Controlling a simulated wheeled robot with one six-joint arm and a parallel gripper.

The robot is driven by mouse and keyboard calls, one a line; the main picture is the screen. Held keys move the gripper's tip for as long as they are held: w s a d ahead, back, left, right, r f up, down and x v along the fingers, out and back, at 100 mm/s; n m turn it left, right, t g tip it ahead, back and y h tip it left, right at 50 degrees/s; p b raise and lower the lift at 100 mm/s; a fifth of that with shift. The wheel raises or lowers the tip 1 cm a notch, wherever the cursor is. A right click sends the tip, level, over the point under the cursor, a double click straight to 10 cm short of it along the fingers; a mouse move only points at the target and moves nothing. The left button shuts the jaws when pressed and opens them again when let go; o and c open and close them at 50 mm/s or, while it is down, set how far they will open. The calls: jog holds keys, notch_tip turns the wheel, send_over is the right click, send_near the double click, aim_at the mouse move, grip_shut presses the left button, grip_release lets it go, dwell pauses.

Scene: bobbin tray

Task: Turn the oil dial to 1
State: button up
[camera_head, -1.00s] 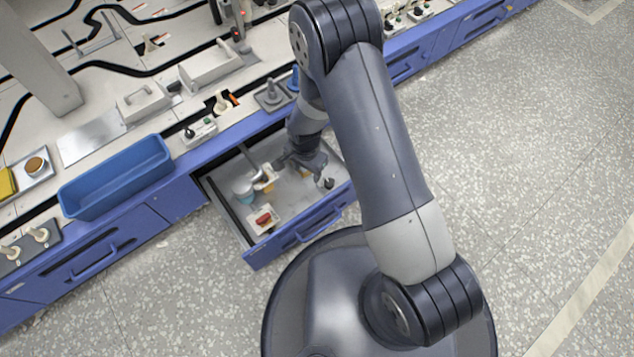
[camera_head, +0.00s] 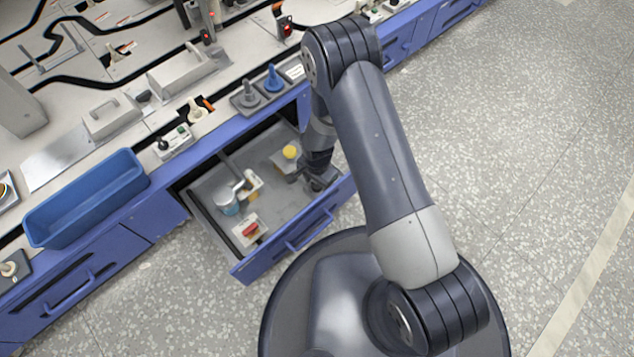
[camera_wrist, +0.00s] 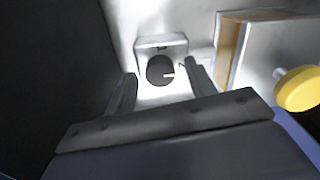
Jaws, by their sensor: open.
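The pointer points to the right in that picture. I take this to be the oil dial; I can read no numbers. My gripper (camera_wrist: 163,86) is open, with one finger towards each side of the dial; I cannot tell if they touch it. In the head view my gripper (camera_head: 320,178) is low inside the open drawer (camera_head: 270,250), at its right end, and hides the dial there.
A yellow knob (camera_head: 290,152) stands on a box beside my gripper. A red switch (camera_head: 250,230) and a pale blue cup (camera_head: 228,201) are at the drawer's left. The drawer walls enclose my gripper. A blue bin (camera_head: 90,195) stands on the bench.

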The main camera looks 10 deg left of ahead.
jog(key=c, duration=1)
jog(key=shift+o, duration=0.2)
jog(key=shift+n, duration=0.4)
jog(key=n, duration=0.4)
jog(key=shift+n, duration=2.6)
jog(key=o, duration=1)
jog(key=shift+c, duration=0.2)
